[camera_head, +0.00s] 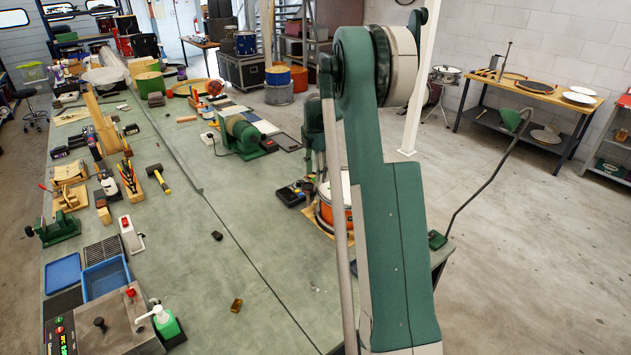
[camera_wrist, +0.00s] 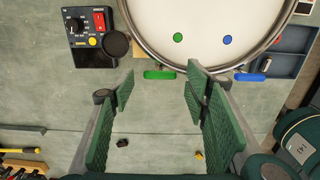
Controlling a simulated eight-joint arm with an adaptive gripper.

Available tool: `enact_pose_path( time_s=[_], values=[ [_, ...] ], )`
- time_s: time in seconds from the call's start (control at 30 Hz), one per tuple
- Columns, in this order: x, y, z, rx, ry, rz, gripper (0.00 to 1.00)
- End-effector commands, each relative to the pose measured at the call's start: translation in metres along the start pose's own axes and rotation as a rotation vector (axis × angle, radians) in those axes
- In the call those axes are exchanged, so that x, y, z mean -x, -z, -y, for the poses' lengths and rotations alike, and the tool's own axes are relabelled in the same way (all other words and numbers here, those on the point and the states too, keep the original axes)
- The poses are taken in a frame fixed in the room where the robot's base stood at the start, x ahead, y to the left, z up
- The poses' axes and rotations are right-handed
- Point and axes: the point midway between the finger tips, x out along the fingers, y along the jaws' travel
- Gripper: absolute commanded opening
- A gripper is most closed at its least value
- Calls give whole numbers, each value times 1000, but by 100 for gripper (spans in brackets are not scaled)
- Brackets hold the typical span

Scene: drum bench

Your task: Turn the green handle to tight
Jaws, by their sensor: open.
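The green handle (camera_wrist: 160,75) shows in the wrist view as a short rounded bar just outside the rim of a drum (camera_wrist: 205,30) with a white head. A blue handle (camera_wrist: 250,77) sits further right along the rim. A green dot (camera_wrist: 178,37) and a blue dot (camera_wrist: 227,40) mark the head near them. My gripper (camera_wrist: 160,88) is open, its textured green pads apart on either side of the green handle in the picture, with nothing between them. Contact with the handle is not visible. In the head view the orange-sided drum (camera_head: 324,216) is partly hidden behind my arm.
A black control box (camera_wrist: 84,35) with a red switch and a round black pad stand left of the drum. A grey-blue tray (camera_wrist: 287,62) lies to its right. The bench (camera_head: 235,235) left of the drum is mostly clear, with a small amber block (camera_head: 237,305).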

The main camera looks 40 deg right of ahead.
Motion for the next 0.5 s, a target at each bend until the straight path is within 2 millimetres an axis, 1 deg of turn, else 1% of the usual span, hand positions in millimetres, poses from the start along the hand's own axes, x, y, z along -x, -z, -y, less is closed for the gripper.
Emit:
enact_pose_path(
  time_s=[0.1, 0.2, 0.33, 0.5],
  values=[
    [-14, 0, 0, 0, 0, 0, 46],
    [-24, 0, 0, 0, 0, 0, 46],
    [-31, 0, 0, 0, 0, 0, 46],
    [-35, 0, 0, 0, 0, 0, 46]
  ],
)
